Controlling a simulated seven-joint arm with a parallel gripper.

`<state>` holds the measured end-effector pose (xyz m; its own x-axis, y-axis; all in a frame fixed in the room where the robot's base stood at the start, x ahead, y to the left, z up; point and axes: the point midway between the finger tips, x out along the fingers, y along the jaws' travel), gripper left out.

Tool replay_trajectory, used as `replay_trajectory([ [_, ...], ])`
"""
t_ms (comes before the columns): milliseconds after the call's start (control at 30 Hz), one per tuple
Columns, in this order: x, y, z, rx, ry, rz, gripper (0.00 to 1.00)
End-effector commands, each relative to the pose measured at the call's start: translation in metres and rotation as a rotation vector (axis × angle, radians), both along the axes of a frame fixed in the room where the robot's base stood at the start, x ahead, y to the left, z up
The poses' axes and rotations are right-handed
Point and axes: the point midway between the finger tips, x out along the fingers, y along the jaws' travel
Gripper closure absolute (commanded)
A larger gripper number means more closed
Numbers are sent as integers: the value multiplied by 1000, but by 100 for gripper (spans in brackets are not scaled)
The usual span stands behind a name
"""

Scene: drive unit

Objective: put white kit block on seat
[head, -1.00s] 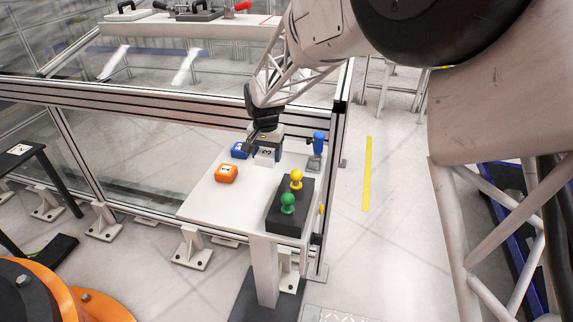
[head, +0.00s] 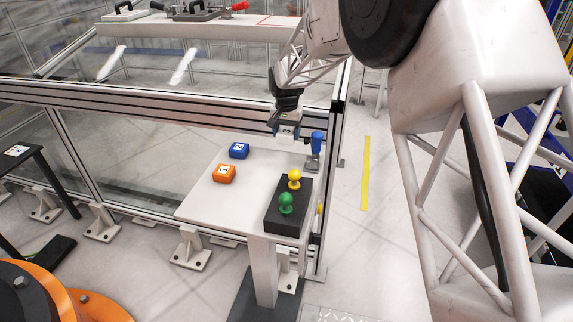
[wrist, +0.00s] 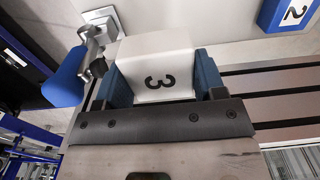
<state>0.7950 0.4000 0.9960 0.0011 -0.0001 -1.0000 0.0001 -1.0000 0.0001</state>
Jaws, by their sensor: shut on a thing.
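The white kit block (wrist: 155,70), marked 3, is between the blue fingers of my gripper (wrist: 158,82) in the wrist view. In the head view my gripper (head: 287,127) holds the white block (head: 286,133) above the back right part of the white table (head: 205,205). My gripper is shut on it. A blue-handled clamp (head: 316,145) stands just right of the held block. In the wrist view the clamp's blue handle (wrist: 65,78) is left of the block, near a square metal plate (wrist: 100,20). I cannot tell for sure which part is the seat.
A blue block (head: 239,150) marked 2 and an orange block (head: 224,173) marked 1 lie on the table's left side. A black box (head: 287,222) with a yellow knob (head: 294,179) and a green knob (head: 286,203) stands at front right. A railed glass barrier (head: 150,150) runs behind.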

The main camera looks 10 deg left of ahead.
Motion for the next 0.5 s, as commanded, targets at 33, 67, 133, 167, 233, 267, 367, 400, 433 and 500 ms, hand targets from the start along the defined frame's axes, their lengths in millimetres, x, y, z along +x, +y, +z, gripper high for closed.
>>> replay_trajectory([
  [33,0,0,1,0,-1,0,76],
  [67,0,0,0,0,-1,0,76],
  [133,0,0,-2,0,0,0,76],
  [167,0,0,-3,0,0,0,76],
  [233,0,0,-8,0,0,0,76],
  [267,0,0,-11,0,0,0,76],
  [367,0,0,-24,-1,2,0,76],
  [400,0,0,-29,-1,2,0,76],
  [433,0,0,-33,-1,2,0,76],
  [500,0,0,-41,0,1,0,76],
])
